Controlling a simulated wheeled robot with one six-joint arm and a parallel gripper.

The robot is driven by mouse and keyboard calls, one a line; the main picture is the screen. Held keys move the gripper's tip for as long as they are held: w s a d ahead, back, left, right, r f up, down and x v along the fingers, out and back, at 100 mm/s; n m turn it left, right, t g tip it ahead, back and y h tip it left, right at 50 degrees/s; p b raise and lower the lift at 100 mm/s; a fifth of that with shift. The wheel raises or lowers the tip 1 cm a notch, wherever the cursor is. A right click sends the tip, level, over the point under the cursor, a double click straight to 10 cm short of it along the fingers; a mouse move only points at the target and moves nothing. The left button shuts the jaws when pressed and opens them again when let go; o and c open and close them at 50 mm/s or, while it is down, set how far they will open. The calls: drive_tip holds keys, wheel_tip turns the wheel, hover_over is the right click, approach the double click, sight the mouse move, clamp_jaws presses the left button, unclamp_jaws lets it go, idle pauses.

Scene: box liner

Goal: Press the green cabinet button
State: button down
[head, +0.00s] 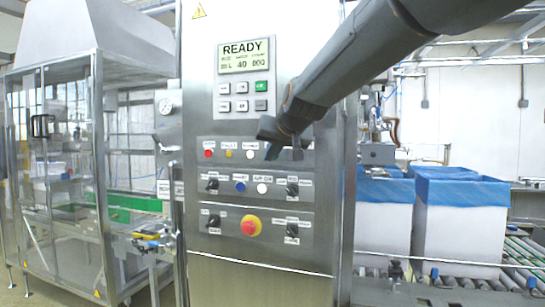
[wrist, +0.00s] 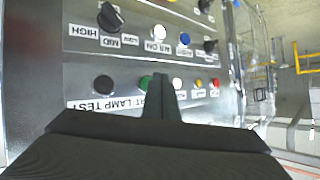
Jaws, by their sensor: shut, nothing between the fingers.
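The green cabinet button (wrist: 146,82) shows in the wrist view, in a row on the steel panel between a black button (wrist: 103,84) and a white one (wrist: 177,83). Its right edge is close to my finger in the picture. In the head view my gripper hides it. My gripper (wrist: 166,80) is shut and empty. Its tip points at the panel, appearing between the green and white buttons. I cannot tell whether it touches the panel. In the head view my gripper (head: 272,151) is in front of the upper button row.
The cabinet front (head: 262,262) also has a READY display (head: 244,56), a keypad with a green key (head: 262,86), selector knobs, and a red-and-yellow emergency stop (head: 249,227). A glass enclosure (head: 58,150) stands left. Blue-lined boxes (head: 462,225) stand on rollers at right.

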drive_tip(key=shift+w+d, duration=0.1)
drive_tip(key=shift+w, duration=0.1)
drive_tip(key=shift+w+b, duration=0.25)
drive_tip(key=shift+b, duration=0.05)
